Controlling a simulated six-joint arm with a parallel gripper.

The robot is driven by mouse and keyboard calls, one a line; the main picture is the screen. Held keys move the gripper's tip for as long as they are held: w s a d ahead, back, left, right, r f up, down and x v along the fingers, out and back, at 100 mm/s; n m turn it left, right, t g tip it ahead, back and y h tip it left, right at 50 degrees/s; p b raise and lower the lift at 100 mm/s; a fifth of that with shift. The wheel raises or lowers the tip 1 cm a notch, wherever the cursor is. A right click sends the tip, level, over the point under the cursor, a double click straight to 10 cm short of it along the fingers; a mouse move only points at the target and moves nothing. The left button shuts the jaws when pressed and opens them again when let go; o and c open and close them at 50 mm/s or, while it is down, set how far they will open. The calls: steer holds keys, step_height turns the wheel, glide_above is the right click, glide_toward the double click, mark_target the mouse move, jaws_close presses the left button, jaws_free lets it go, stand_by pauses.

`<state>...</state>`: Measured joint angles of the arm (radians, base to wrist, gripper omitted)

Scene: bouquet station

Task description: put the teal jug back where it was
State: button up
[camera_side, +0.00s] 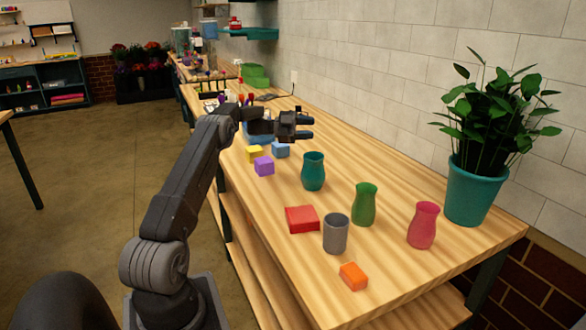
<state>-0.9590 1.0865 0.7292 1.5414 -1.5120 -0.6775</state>
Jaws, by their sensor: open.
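The teal jug (313,171) stands upright on the wooden table, behind the red block and left of the green vase. Nothing is touching it. My gripper (309,127) is open and empty. In the picture it shows above the teal jug and a little to its left, apart from it. How far it is from the jug in depth is hard to tell.
On the wooden table (440,262) stand a green vase (364,205), a pink vase (423,225), a grey cup (336,234), a red block (302,219), an orange block (354,276), a purple block (264,166), a yellow block (254,153), a blue block (281,150) and a potted plant (475,190).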

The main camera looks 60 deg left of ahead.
steer(key=w+d+r+n+t+y, duration=0.2)
steer(key=w+d+r+n+y, duration=0.25)
steer(key=d+r, duration=0.4)
steer(key=w+d+r+n+t+y, duration=0.25)
steer(key=d+r+y, duration=0.35)
steer(key=r, duration=0.5)
steer(key=s+d+r+n+g+y, duration=0.2)
steer(key=s+d+n+y, duration=0.1)
steer(key=d+n, duration=0.3)
steer(key=s+d+f+g+h, duration=0.1)
steer(key=s+d+f+g, duration=0.3)
steer(key=s+d, duration=0.4)
steer(key=s+d+f+g+h, duration=0.1)
steer(key=s+d+f+g, duration=0.3)
steer(key=s, duration=1)
steer(key=s+d+f+g+h, duration=0.2)
steer(key=s+d+f+g, duration=0.2)
steer(key=s+d+f, duration=0.5)
steer(key=s+d, duration=0.2)
steer(key=d, duration=0.1)
steer(key=shift+d+n, duration=0.3)
